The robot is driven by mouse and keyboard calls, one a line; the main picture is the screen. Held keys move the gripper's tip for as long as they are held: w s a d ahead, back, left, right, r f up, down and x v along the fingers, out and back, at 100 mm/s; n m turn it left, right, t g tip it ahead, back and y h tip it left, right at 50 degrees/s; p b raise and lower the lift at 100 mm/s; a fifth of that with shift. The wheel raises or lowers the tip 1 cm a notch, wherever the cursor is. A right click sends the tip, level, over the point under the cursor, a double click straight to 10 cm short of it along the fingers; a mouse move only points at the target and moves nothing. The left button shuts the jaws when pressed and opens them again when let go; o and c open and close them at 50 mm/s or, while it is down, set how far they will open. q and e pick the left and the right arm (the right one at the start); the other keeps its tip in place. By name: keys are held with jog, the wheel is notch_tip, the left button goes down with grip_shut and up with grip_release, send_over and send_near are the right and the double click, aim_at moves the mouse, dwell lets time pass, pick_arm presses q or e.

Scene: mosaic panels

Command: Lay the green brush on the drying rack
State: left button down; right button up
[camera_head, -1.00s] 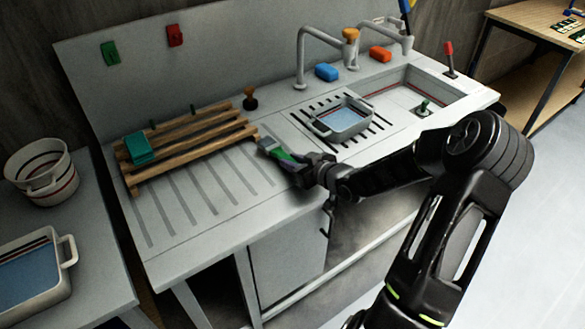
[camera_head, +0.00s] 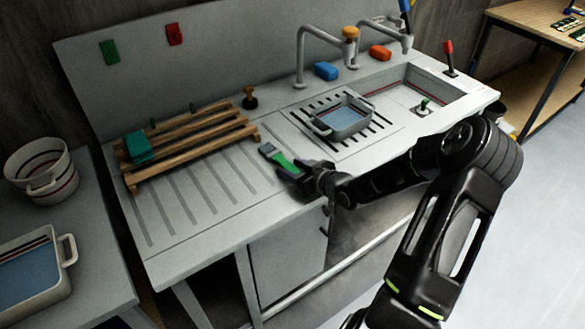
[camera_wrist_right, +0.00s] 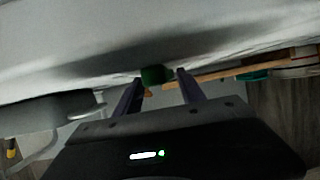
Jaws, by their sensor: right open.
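The green brush (camera_head: 281,160), with a grey head, lies on the grey counter just right of the wooden slatted drying rack (camera_head: 205,142). It is off the rack, its head toward the rack's right end. My right gripper (camera_head: 292,171) is at the handle end of the brush, low over the counter, with open jaws. In the right wrist view, a green piece (camera_wrist_right: 155,75), likely the brush handle, shows between the open fingers (camera_wrist_right: 159,78). Whether the fingers touch it cannot be told. My left gripper is not in view.
A teal block (camera_head: 139,148) lies on the rack's left end. A grey basin (camera_head: 343,120) stands on the grate to the right, beside the sink. A brown-knobbed stopper (camera_head: 250,100) stands behind the rack. The ribbed drainboard (camera_head: 205,195) in front of the rack is clear.

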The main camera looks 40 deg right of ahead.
jog(key=v, duration=0.8)
jog(key=shift+w+d, duration=0.1)
jog(key=shift+d, duration=0.2)
jog(key=shift+o, duration=0.3)
